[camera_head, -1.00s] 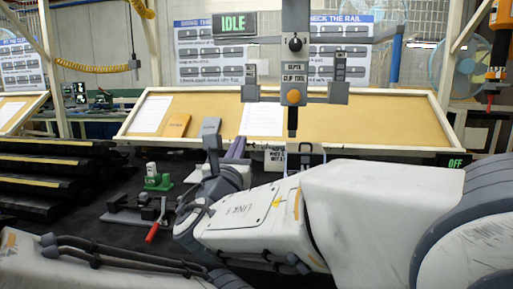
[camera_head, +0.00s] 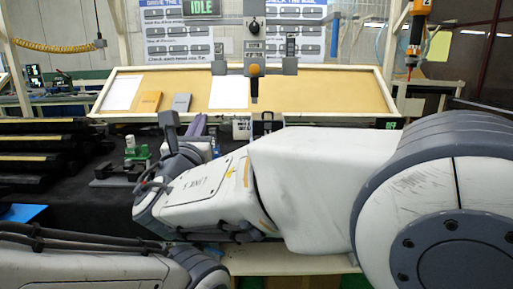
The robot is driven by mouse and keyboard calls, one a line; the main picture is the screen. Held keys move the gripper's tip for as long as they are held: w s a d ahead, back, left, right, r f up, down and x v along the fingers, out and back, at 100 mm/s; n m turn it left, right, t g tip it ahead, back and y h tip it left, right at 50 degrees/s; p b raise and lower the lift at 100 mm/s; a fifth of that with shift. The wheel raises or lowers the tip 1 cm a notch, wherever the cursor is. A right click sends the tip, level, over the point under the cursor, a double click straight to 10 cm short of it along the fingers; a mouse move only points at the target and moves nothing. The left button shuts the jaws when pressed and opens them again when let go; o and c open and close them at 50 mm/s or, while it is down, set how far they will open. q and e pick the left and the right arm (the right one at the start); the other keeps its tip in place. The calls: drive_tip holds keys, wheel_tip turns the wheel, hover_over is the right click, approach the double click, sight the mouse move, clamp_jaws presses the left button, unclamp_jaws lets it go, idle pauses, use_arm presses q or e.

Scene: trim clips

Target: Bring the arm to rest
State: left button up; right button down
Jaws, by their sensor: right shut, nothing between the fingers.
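My right arm reaches in from the right and lies across the front of the workbench. Its wrist is at centre left. My right gripper (camera_head: 201,122), with purple fingers, points away over the dark bench top; it is shut and empty. Its fingers are small and partly behind the wrist. My left arm shows only as a white link with black cables at lower left; its gripper is not in view.
A green clamp (camera_head: 136,148) and a grey fixture (camera_head: 117,172) stand on the bench left of my right wrist. Black stepped racks (camera_head: 40,150) are at left. A clip tool (camera_head: 254,69) hangs at the back before a tan board (camera_head: 320,92). A sign (camera_head: 203,8) reads IDLE.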

drive_tip(key=d+f+m+g+h, duration=0.6)
drive_tip(key=d+f+m+g, duration=0.5)
drive_tip(key=d+f, duration=1)
drive_tip(key=s+d+f+m+g+y, duration=0.4)
drive_tip(key=s+f+m, duration=0.4)
drive_tip(key=m, duration=0.4)
drive_tip(key=s+d+f+m+g+y, duration=0.25)
drive_tip(key=s+d+f+m, duration=0.25)
drive_tip(key=s+f+m, duration=0.6)
drive_tip(key=s+a+r+n+g, duration=0.2)
drive_tip(key=s+a+r+n, duration=0.15)
drive_tip(key=s+a, duration=0.3)
drive_tip(key=s+a+r+n+g, duration=0.1)
drive_tip(key=s+a+r+n, duration=0.1)
drive_tip(key=s+a+r, duration=0.4)
use_arm(q)
wheel_tip(320, 180, up, 18)
drive_tip(key=p, duration=1.8)
drive_tip(key=shift+s, duration=0.2)
use_arm(e)
wheel_tip(320, 180, up, 17)
drive_tip(key=shift+w+a+r, duration=0.15)
drive_tip(key=shift+w+a, duration=0.25)
drive_tip(key=shift+a, duration=0.05)
